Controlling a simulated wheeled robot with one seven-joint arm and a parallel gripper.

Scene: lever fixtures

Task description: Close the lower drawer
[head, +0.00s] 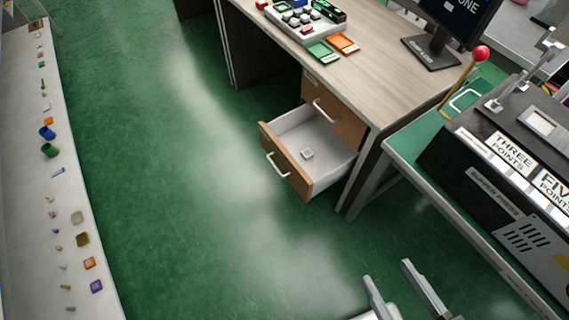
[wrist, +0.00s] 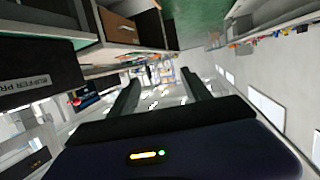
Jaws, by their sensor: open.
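The lower drawer (head: 289,173) of the wooden desk is pulled out, with a brown front, a white handle (head: 277,165) and a pale inside holding a small light square item (head: 307,154). The upper drawer (head: 331,109) above it is shut. In the wrist view the open drawer (wrist: 128,28) shows at the upper left. My gripper (head: 388,272) is at the bottom of the head view, in front of and well apart from the drawer. Its two fingers are spread, with nothing between them. The fingers also show in the wrist view (wrist: 160,90).
A green-topped bench (head: 405,147) with a black fixture (head: 490,180) and a red-knobbed lever (head: 480,54) stands at right. A long pale shelf (head: 50,240) with several small items runs along the left. Green floor (head: 180,180) between is clear.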

